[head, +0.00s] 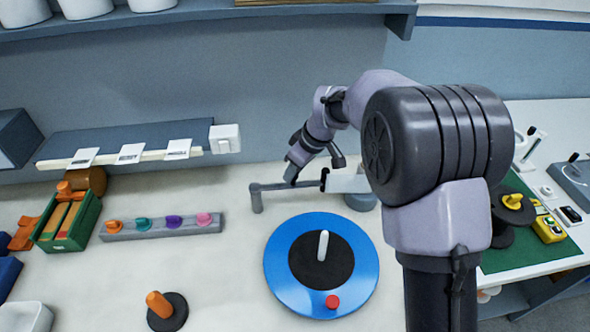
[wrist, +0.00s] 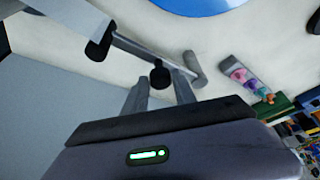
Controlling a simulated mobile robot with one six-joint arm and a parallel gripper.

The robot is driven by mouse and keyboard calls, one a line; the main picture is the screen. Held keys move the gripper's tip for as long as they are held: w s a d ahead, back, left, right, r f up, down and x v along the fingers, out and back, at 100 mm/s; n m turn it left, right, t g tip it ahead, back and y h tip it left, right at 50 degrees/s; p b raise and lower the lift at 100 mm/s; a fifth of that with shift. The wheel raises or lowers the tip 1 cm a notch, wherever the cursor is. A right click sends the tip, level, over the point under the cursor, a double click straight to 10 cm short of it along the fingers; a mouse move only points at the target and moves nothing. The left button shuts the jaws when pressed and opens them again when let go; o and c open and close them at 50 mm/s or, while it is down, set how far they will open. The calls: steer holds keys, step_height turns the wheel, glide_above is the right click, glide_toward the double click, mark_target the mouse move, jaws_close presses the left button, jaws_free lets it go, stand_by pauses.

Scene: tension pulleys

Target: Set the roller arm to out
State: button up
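The roller arm (head: 275,185) is a thin grey bar running right from an upright grey post (head: 257,202) toward a pale plate (head: 350,184) on a round grey base. In the wrist view, the bar (wrist: 138,48) crosses between the post (wrist: 195,68) and the plate (wrist: 72,14). A black knob (wrist: 160,72) stands on the bar, and a black roller (wrist: 98,48) shows near the plate. My gripper (head: 291,180) is low over the bar. In the wrist view, its fingers (wrist: 160,82) are apart, with the knob between their tips; contact is unclear.
A blue disc (head: 275,255) with a white handle and red button lies in front of the bar. A grey strip of coloured knobs (head: 160,229) is at left. A shelf (head: 120,145) with white labels is behind. An orange peg (head: 160,305) stands at front left.

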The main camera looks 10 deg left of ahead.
steer(key=shift+o, duration=1.3)
steer(key=shift+w+f, duration=0.1)
steer(key=p+v, duration=0.5)
steer(key=v, duration=1.2)
steer(key=shift+r, duration=0.3)
steer(key=s+d+r+m+t+b, duration=0.1)
steer(key=s+d+m, duration=0.25)
steer(key=s, duration=0.35)
steer(key=s+d+r+m+t+h+b, duration=0.1)
steer(key=s+d+m+b, duration=0.1)
steer(key=s+d+m, duration=0.3)
steer(key=s+d+r+m+b, duration=0.1)
steer(key=s+m, duration=0.1)
steer(key=s, duration=0.6)
steer(key=s+d+f+m+t+h+b, duration=0.1)
steer(key=s+d+f+m, duration=0.1)
steer(key=s+f+m, duration=0.3)
steer(key=s+m, duration=0.1)
steer(key=s, duration=0.2)
steer(key=shift+d, duration=0.25)
